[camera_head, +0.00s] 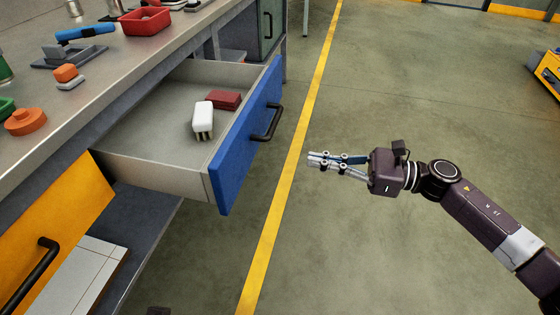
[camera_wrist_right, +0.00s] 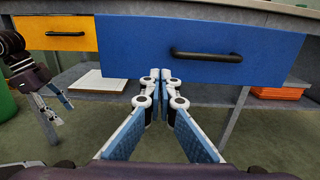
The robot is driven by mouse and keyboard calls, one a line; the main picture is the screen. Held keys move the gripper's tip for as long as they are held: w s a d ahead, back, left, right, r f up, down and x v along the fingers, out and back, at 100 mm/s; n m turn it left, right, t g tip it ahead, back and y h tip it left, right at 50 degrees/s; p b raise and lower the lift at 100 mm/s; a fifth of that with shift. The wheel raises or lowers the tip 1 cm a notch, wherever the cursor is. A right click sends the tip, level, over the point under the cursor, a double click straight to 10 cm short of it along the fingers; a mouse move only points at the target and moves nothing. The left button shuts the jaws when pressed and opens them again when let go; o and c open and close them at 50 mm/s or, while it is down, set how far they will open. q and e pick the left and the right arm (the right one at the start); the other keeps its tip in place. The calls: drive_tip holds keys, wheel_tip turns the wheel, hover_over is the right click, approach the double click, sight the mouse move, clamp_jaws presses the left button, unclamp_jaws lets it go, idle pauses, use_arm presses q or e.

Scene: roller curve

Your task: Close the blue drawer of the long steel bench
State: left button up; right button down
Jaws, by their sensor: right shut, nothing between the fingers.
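The blue drawer (camera_head: 243,145) of the long steel bench (camera_head: 150,50) is pulled well out. It has a dark bar handle (camera_head: 268,122). Inside lie a white object (camera_head: 203,116) and a dark red block (camera_head: 223,99). My right gripper (camera_head: 312,160) is shut and empty, to the right of the drawer front and apart from it. In the right wrist view the drawer's blue front (camera_wrist_right: 210,47) faces the camera, with my right fingertips (camera_wrist_right: 160,74) in front of its lower edge. My left gripper (camera_wrist_right: 52,104) shows at the left of that view, its fingers apart.
A yellow drawer (camera_head: 60,240) with a dark handle is nearer on the same bench. A red bin (camera_head: 146,21), an orange round piece (camera_head: 25,122) and a blue-handled tool (camera_head: 85,32) stand on the bench top.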

sight(247, 148)
drive_tip(key=x, duration=1.2)
drive_tip(key=shift+w+a, duration=0.35)
drive_tip(key=shift+a, duration=0.45)
use_arm(q)
drive_tip(key=shift+s+a+f+g, duration=0.2)
drive_tip(key=shift+s+g, duration=0.1)
drive_tip(key=shift+s, duration=0.25)
drive_tip(key=shift+w, duration=0.1)
use_arm(e)
drive_tip(key=shift+a, duration=0.1)
